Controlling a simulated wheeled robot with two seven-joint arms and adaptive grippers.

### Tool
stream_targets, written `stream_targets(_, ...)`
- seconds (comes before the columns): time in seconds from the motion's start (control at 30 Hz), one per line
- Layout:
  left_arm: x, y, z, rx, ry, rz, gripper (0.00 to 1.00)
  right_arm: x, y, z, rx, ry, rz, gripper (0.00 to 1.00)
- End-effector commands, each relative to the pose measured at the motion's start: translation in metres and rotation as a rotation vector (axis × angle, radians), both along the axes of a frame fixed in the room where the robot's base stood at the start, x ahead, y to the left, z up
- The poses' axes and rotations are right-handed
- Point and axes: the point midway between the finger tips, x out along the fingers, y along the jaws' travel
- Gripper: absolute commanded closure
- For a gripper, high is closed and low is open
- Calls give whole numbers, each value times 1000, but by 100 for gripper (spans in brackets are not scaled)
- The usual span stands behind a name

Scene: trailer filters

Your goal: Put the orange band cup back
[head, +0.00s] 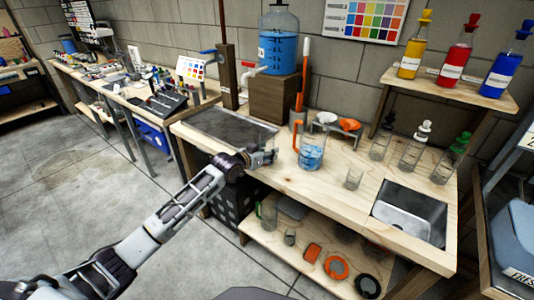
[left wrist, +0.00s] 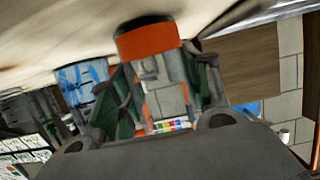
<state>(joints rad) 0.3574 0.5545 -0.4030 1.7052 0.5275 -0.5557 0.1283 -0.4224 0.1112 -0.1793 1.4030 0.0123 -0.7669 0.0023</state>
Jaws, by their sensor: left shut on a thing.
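The orange band cup (left wrist: 148,40) is a clear cup with a wide orange band and a dark end, seen large in the left wrist view. My left gripper (left wrist: 163,88) is shut on its clear body, with a finger on each side. In the head view my left gripper (head: 264,157) is over the wooden bench (head: 330,195), by the right edge of the dark inset tray (head: 232,135). The cup cannot be made out clearly in the head view. My right gripper is not in view.
Stoppered clear bottles (head: 412,152) stand behind. The lower shelf (head: 285,255) holds a green-handled jug (head: 268,215) and lids.

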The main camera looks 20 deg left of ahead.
Motion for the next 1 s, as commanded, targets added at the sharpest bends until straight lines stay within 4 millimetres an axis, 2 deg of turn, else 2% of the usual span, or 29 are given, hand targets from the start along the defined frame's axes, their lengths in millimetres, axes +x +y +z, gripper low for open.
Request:
stream_targets(0.43,0,0,-3,1,0,0,83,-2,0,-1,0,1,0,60)
stream_targets(0.47,0,0,-3,1,-1,0,48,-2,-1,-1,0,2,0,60)
stream_targets(0.6,0,0,-3,1,0,0,30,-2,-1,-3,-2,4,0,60)
stream_targets(1.0,0,0,-1,1,-1,0,30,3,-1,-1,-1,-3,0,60)
